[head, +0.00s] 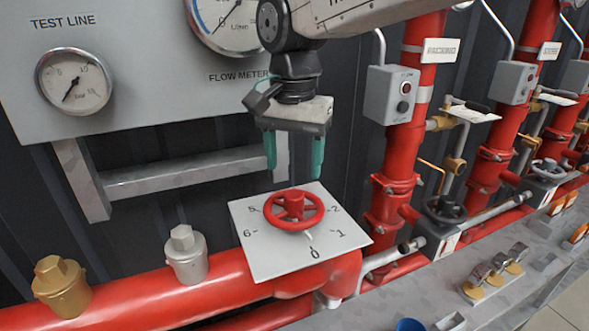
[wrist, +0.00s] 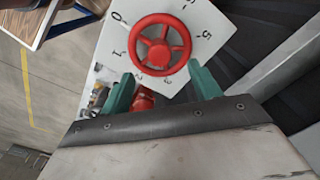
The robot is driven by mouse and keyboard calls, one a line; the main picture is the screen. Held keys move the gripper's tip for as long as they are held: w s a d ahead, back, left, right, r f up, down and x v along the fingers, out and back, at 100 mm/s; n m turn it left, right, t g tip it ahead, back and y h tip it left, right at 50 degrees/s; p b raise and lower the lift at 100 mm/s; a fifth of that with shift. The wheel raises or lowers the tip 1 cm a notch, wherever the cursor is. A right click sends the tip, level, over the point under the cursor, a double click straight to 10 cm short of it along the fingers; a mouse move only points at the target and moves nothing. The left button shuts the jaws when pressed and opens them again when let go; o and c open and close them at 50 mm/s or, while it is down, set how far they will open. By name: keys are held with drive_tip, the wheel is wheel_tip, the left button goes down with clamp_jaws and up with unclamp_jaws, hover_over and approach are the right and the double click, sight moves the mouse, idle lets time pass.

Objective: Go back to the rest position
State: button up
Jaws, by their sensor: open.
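My gripper (head: 295,155) hangs from my arm with its two green fingers pointing down, spread apart and empty. It is above a red handwheel (head: 294,209), with a visible gap between the fingertips and the wheel. The wheel sits on a white square dial plate (head: 265,254) with numbers around it, and a pale mark points near the 0. In the wrist view the red wheel (wrist: 159,44) lies ahead of the fingers (wrist: 162,85), with nothing between them.
A grey panel with a test line gauge (head: 74,81) and flow meter stands behind. Red vertical pipes (head: 402,165) with grey control boxes (head: 391,95) are to the right. A silver cap (head: 185,254) and brass cap (head: 61,287) rise from the red pipe at left.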

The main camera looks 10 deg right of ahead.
drive_tip(key=shift+r+n, duration=0.15)
drive_tip(key=shift+n, duration=0.15)
drive_tip(key=shift+f+n, duration=0.25)
drive_tip(key=shift+n, duration=0.15)
drive_tip(key=s+d+f+n, duration=0.2)
drive_tip(key=shift+s+d+n+g, duration=0.15)
drive_tip(key=shift+s+n+g, duration=0.15)
drive_tip(key=shift+s, duration=0.05)
drive_tip(key=s+d+f+t, duration=0.1)
drive_tip(key=s+d+f, duration=0.1)
drive_tip(key=s+d, duration=0.6)
drive_tip(key=s+d+f+n+t, duration=0.1)
drive_tip(key=s+d+f, duration=0.1)
drive_tip(key=s+d, duration=0.7)
drive_tip(key=shift+d+f+n, duration=0.2)
drive_tip(key=shift+d+n, duration=0.1)
drive_tip(key=shift+d, duration=0.55)
